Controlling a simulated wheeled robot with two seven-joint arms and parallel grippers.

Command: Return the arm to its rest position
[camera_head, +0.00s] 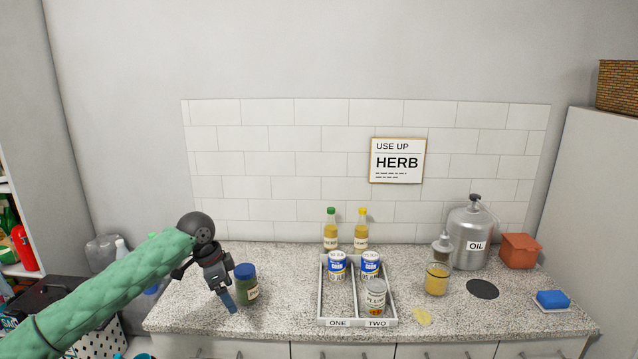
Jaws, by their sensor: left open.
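My left arm comes in from the left in a green sleeve. Its gripper (229,303) hangs over the left part of the counter, fingers pointing down, open and empty as far as I can see. My right gripper is not in view.
An oil canister (470,240), a glass (436,279) and a blue sponge (552,299) are at right.

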